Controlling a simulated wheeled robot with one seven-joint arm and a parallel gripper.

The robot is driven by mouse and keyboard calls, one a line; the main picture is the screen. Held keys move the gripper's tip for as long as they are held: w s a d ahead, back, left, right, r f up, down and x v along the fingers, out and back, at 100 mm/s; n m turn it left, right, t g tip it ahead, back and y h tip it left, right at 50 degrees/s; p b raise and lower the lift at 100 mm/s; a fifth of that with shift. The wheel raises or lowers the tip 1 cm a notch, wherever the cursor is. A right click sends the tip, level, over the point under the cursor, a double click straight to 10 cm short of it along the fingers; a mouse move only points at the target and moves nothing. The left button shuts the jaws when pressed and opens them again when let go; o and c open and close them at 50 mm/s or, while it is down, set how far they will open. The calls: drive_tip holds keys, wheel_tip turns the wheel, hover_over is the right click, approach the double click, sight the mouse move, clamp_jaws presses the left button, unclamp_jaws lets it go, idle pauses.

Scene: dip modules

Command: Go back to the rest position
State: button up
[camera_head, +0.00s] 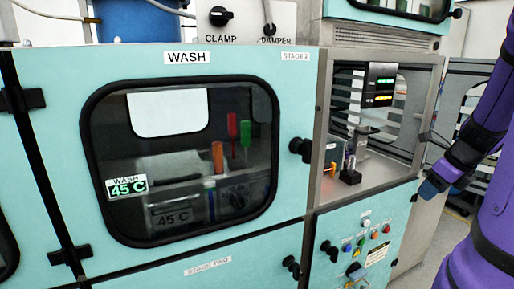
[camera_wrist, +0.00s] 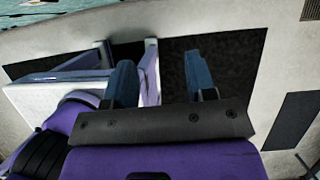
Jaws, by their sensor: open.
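My gripper (camera_wrist: 160,64) is open in the wrist view, with its two blue fingers apart and nothing between them. Below and beyond them are parts of my own purple and white body, dark panels and pale floor. In the head view my purple arm is at the right edge, folded beside my body. My gripper's blue fingers (camera_head: 437,183) show there, to the right of the open stage 2 bay (camera_head: 368,185), outside it. A small dark holder with a clear upright piece (camera_head: 350,170) stands in that bay, apart from my gripper.
The teal WASH door (camera_head: 290,100) is shut, with its dark window (camera_head: 180,160) showing coloured items inside. Black knobs (camera_head: 301,148) stick out from the front. A control panel with coloured buttons (camera_head: 361,241) is below the bay. Floor (camera_head: 425,245) shows at the right.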

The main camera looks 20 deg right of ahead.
drive_tip(key=w+a+r+n, duration=0.1)
drive_tip(key=a+r+n, duration=0.3)
drive_tip(key=a+n, duration=0.5)
drive_tip(key=w+a+r+n, duration=0.2)
drive_tip(key=a+r+n, duration=0.2)
drive_tip(key=a+n, duration=0.5)
drive_tip(key=s+a+r+n, duration=0.1)
drive_tip(key=s+a+n, duration=0.3)
drive_tip(key=a+n, duration=0.2)
drive_tip(key=s+a+r+n, duration=0.2)
drive_tip(key=s+a+n, duration=0.1)
drive_tip(key=a+n, duration=0.4)
drive_tip(key=shift+s+a+r+n+t, duration=0.2)
drive_tip(key=shift+s+n+t, duration=0.15)
drive_tip(key=shift+n, duration=1.45)
